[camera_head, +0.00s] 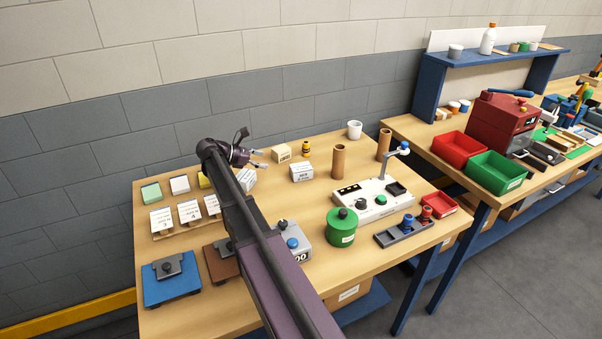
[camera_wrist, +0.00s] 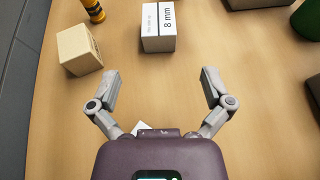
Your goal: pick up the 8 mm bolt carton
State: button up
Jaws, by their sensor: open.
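The 8 mm bolt carton (camera_wrist: 158,27) is a small white box with "8 mm" printed on its face, at the top middle of the wrist view. In the head view the carton (camera_head: 301,173) stands on the wooden table, right of my gripper (camera_head: 262,159). In the wrist view my gripper (camera_wrist: 160,82) has its two fingers spread wide with nothing between them. The carton lies beyond the fingertips, roughly in line with the gap, and does not touch them.
A plain tan box (camera_wrist: 80,50) sits left of the carton, beyond my left finger. A yellow and black bottle (camera_head: 306,148) stands behind it. A brown tube (camera_head: 338,161) stands right of the carton. Bare tabletop lies between my fingers and the carton.

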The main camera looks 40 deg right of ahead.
jog(key=shift+a, duration=0.2)
jog(key=shift+s+d+f+b, duration=0.15)
jog(key=shift+d+f+b, duration=0.2)
jog(key=shift+d+b, duration=0.1)
jog(key=b, duration=0.2)
send_over(285, 180)
jog(key=a, duration=0.1)
jog(key=shift+w+f, duration=0.15)
jog(key=shift+f, duration=0.45)
jog(key=shift+w+f, duration=0.15)
jog(key=shift+f, duration=0.4)
jog(key=shift+s+d+f, duration=0.15)
jog(key=shift+s+d, duration=0.05)
jog(key=shift+d, duration=0.3)
